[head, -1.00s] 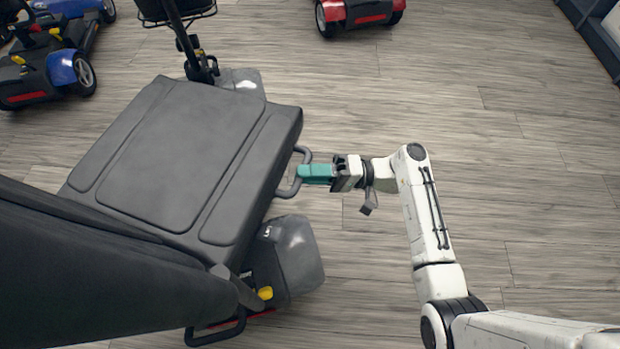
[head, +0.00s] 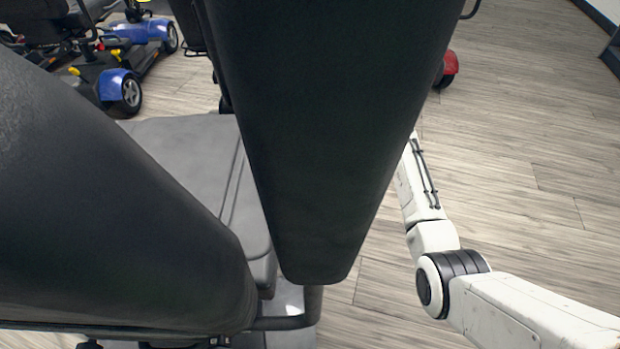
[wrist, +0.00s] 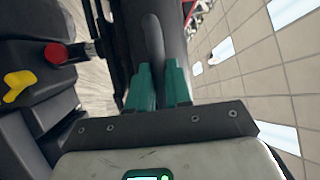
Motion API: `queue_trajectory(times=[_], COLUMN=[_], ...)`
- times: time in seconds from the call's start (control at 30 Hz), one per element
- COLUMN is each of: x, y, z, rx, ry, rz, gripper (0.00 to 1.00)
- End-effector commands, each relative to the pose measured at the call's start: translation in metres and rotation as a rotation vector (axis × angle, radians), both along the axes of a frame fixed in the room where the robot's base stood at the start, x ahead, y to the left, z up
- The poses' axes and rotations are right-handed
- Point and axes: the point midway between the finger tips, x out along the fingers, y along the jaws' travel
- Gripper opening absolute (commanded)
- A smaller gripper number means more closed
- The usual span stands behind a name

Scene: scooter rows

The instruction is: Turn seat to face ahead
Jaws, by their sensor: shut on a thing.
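The seat's grey cushion (head: 180,160) shows at the left middle of the head view, partly covered by two large dark padded parts of the seat. One padded part (head: 320,120) stands across the middle and the other (head: 110,220) fills the left; which is backrest or armrest is unclear. In the wrist view my gripper (wrist: 160,85) has its teal fingers closed around a grey rounded bar (wrist: 154,38), which looks like the seat's handle. In the head view my gripper is hidden behind the middle padded part; only my white arm shows at right.
A blue scooter (head: 120,85) stands at the upper left and a red one (head: 447,68) shows partly behind the padded part. The wood floor (head: 520,150) is clear at right. The wrist view shows a red knob (wrist: 57,53) and a yellow lever (wrist: 17,87).

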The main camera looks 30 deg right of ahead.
Motion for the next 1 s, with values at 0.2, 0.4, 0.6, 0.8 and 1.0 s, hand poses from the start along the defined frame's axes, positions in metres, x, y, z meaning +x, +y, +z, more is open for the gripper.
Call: queue_trajectory(times=[0.2, 0.4, 0.6, 0.8, 1.0], x=[0.0002, -0.0001, -0.0001, -0.0001, -0.0002], y=[0.001, 0.001, 0.001, 0.001, 0.001], z=[-0.0016, -0.0012, -0.0013, -0.0011, -0.0008], rx=[0.0, 0.0, -0.001, 0.0, 0.0], ry=[0.003, 0.004, 0.004, 0.003, 0.002], rz=[0.037, 0.042, 0.041, 0.042, 0.042], gripper=[0.0, 0.0, 0.0, 0.38, 0.44])
